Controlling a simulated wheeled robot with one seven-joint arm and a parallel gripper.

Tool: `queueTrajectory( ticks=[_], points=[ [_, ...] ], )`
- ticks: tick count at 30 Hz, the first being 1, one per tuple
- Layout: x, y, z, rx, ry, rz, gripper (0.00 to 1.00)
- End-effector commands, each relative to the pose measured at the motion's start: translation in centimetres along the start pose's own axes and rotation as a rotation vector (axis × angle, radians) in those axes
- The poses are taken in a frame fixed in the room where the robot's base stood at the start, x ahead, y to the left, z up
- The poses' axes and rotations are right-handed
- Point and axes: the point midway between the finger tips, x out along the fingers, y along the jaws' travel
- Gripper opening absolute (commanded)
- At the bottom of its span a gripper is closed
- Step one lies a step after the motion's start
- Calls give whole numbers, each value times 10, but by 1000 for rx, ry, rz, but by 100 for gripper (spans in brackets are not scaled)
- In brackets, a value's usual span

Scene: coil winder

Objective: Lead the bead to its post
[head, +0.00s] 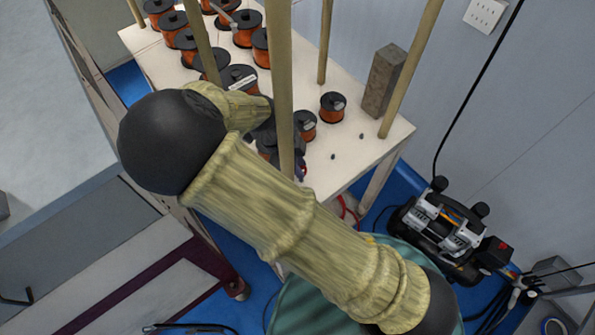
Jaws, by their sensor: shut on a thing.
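My gripper (295,145) shows only in part, dark and small, behind a wooden pole and my arm at the near side of the white table. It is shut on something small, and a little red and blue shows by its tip. I cannot tell whether this is the bead. Two small dark round bits, one nearer (333,156) and one farther (361,136), lie on the bare right part of the table top. I cannot tell whether either is a bead. Several tall wooden posts (325,40) rise from the table, and I cannot make out which is the bead's.
The white table (375,160) carries several black spools of orange wire, with one standing apart (332,107). A grey-brown block (385,80) stands near the back right corner. A black machine (450,230) with cables sits on the blue floor at right.

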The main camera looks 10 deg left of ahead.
Motion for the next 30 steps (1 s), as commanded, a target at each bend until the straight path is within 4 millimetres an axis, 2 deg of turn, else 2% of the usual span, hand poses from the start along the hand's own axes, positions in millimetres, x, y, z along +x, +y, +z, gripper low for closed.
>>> queueTrajectory(
  ticks=[12, 24, 25, 28, 30],
  points=[
    [37, 0, 15, 1, 2, 2, 0],
    [43, 0, 18, 1, 0, 0, 0],
    [43, 0, 18, 1, 0, 0, 23],
    [42, 0, 18, 0, 0, -1, 43],
    [42, 0, 18, -1, 0, -1, 43]
  ],
)
